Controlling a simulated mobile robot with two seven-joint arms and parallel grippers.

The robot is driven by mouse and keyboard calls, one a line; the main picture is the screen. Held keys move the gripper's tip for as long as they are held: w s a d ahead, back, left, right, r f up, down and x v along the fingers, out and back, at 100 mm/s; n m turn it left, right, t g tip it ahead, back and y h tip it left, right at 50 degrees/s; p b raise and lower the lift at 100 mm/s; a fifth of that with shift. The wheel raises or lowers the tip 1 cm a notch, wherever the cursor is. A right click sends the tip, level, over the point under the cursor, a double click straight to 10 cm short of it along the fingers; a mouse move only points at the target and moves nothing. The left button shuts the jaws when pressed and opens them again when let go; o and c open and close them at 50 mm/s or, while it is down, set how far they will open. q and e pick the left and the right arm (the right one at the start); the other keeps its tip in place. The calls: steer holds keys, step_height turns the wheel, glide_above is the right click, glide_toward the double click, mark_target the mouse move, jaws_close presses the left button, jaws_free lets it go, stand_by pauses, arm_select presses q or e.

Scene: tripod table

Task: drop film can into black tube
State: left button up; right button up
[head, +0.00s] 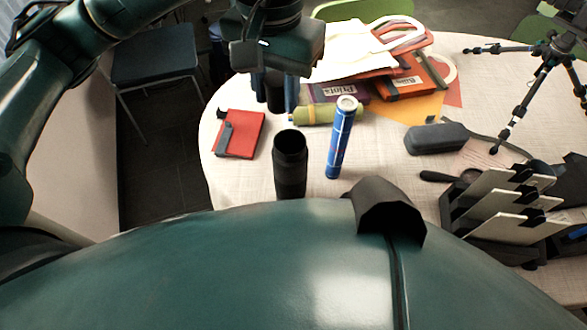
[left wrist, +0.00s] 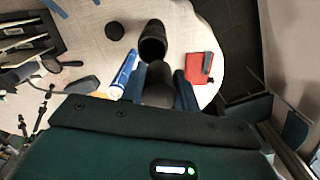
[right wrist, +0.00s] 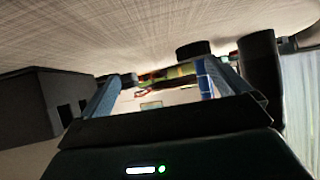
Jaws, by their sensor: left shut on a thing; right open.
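The black tube (head: 290,165) stands upright on the round table, its open mouth facing up. It also shows in the left wrist view (left wrist: 152,42), just beyond the left fingertips. My left gripper (head: 276,95) is shut on the dark film can (left wrist: 158,84), between its blue fingers. In the head view the can appears above and behind the tube, apart from it. My right gripper (right wrist: 155,88) is open with nothing between its fingers; it is outside the head view. A dark upright cylinder, seemingly the tube, shows in the right wrist view (right wrist: 259,65).
A blue cylinder (head: 341,138) stands close right of the tube. A red notebook (head: 240,133) lies to the left. Books (head: 405,78), a dark case (head: 436,138), a rack (head: 505,205) and a tripod (head: 545,60) occupy the back and right. A short black round object (left wrist: 114,31) is nearby.

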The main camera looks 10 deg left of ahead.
mark_target(276, 110)
arm_select(q)
steer(key=shift+s+f, duration=0.1)
steer(key=shift+f, duration=0.3)
arm_select(e)
steer(key=shift+s+f, duration=0.25)
arm_select(q)
step_height(276, 110, down, 4)
steer(key=shift+r+b, duration=0.1)
steer(key=shift+b, duration=0.95)
arm_select(e)
steer(key=shift+a+f, duration=0.25)
arm_select(q)
steer(key=shift+f, duration=0.5)
arm_select(e)
steer(key=shift+a+r, duration=0.1)
steer(key=shift+a, duration=0.05)
steer(key=shift+w+a+r, duration=0.1)
steer(key=shift+r, duration=0.1)
arm_select(q)
steer(key=o, duration=1)
steer(key=shift+o, duration=0.2)
arm_select(e)
steer(key=shift+f, duration=0.1)
arm_select(q)
steer(key=shift+r, duration=0.1)
arm_select(e)
steer(key=shift+f, duration=0.1)
